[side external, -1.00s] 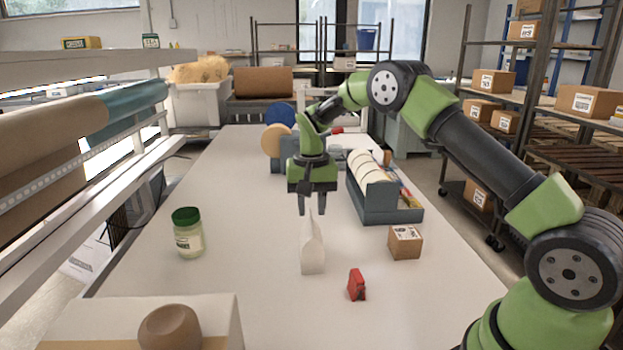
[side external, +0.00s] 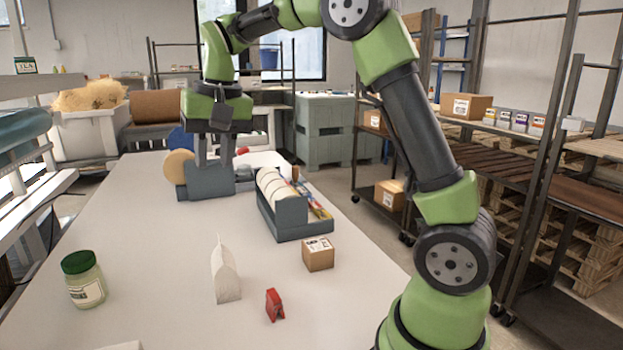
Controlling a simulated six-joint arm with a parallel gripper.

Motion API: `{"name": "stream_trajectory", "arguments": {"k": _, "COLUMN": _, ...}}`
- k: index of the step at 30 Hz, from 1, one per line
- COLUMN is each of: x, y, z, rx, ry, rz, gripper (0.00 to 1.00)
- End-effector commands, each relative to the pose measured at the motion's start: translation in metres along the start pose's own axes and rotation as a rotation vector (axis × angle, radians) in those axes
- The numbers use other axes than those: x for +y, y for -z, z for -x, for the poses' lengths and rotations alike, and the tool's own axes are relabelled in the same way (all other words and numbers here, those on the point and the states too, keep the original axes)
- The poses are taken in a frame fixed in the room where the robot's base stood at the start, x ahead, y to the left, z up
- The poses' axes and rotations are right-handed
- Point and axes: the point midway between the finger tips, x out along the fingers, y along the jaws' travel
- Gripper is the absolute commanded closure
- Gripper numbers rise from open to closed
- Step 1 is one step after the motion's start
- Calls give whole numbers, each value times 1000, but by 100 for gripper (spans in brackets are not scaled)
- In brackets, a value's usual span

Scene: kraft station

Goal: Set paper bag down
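The white paper bag (side external: 226,272) stands upright on the white table (side external: 150,225), near its middle, with its folded top pointing up. My gripper (side external: 214,166) is well above and behind the bag in the side view, pointing down and clear of it. Its two fingers are apart with nothing between them.
A green-lidded jar (side external: 84,280) stands to the left of the bag. A red object (side external: 274,304) and a small cardboard box (side external: 318,253) are to its right. A grey holder with white rolls (side external: 283,205) and a tape dispenser (side external: 205,182) stand farther back.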

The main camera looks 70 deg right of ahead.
Motion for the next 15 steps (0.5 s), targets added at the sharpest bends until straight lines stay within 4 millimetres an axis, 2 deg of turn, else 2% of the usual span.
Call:
{"name": "stream_trajectory", "arguments": {"k": 1, "x": 0, "y": -19, "z": 18, "rx": 31, "ry": 33, "rz": 32, "gripper": 70}}
{"name": "stream_trajectory", "arguments": {"k": 6, "x": 10, "y": -81, "z": 53, "rx": 124, "ry": 135, "rz": 122, "gripper": 70}}
{"name": "stream_trajectory", "arguments": {"k": 10, "x": 24, "y": -129, "z": 64, "rx": 198, "ry": 212, "rz": 183, "gripper": 70}}
{"name": "stream_trajectory", "arguments": {"k": 15, "x": 45, "y": -178, "z": 59, "rx": 277, "ry": 293, "rz": 237, "gripper": 70}}
